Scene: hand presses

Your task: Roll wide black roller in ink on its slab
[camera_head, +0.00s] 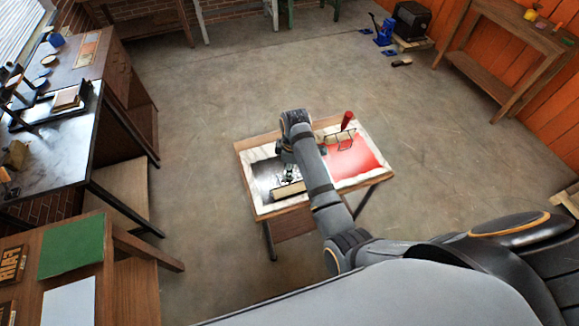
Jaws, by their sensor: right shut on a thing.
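The ink slab (344,182) is pale and lies on a small wooden table (243,146), with a black ink patch (262,170) on its left part and a red ink patch (362,157) on its right part. My right gripper (289,173) reaches down over the black ink and is shut on the wide black roller (288,191). The roller's long pale body shows at the near edge of the black patch. Its handle is mostly hidden by my gripper and arm. I cannot tell whether the roller touches the ink. My left gripper is out of view.
A red-handled roller (347,121) with a wire frame stands by the red ink, just right of my arm. A dark-topped bench (60,150) and a wooden table (120,290) with a green sheet (72,246) stand left. Open concrete floor surrounds the slab table.

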